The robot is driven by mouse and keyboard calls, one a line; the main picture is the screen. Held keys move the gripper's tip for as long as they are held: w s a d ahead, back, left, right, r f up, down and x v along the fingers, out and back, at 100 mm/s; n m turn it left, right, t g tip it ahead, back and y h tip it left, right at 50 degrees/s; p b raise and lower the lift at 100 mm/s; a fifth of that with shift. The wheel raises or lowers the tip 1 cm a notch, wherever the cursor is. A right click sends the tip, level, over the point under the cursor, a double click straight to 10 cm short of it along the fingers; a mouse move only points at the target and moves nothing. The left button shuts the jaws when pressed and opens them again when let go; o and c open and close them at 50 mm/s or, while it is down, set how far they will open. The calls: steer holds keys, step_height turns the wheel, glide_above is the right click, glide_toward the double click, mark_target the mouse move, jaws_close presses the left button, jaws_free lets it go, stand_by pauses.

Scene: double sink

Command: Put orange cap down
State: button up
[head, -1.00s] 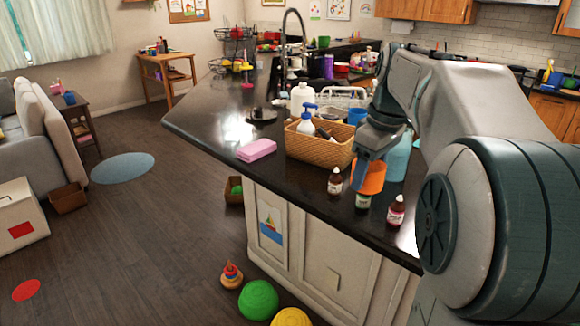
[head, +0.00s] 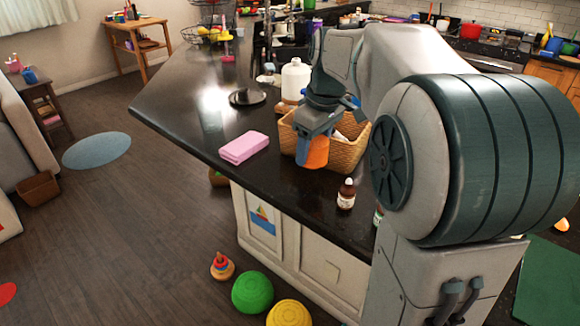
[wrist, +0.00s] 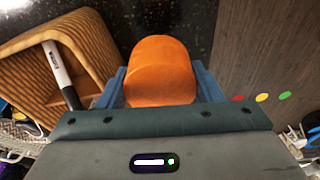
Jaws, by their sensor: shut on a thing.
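The orange cap (head: 316,153) is held between the blue fingers of my gripper (head: 308,155), in front of the wicker basket near the counter's front edge. In the wrist view the orange cap (wrist: 160,70) fills the space between the fingers (wrist: 160,88), with dark counter beyond it. I cannot tell whether its lower end touches the counter (head: 270,180).
The wicker basket (head: 348,156) stands right behind and beside my gripper; a marker (wrist: 62,75) leans in it.

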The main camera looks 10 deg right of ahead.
glide_above(290, 181)
steer(key=f, duration=0.3)
steer(key=shift+s, duration=0.3)
steer(key=shift+d+f+p, duration=0.1)
steer(key=shift+f+p, duration=0.4)
steer(key=shift+f, duration=1.4)
steer(key=shift+f, duration=0.15)
steer(key=o, duration=0.9)
steer(key=shift+o, duration=0.2)
steer(key=r, duration=0.4)
steer(key=s+r, duration=0.1)
steer(key=r, duration=0.3)
steer(key=d+r, duration=0.1)
steer(key=r, duration=0.3)
steer(key=shift+s+r, duration=0.1)
steer(key=shift+s, duration=0.15)
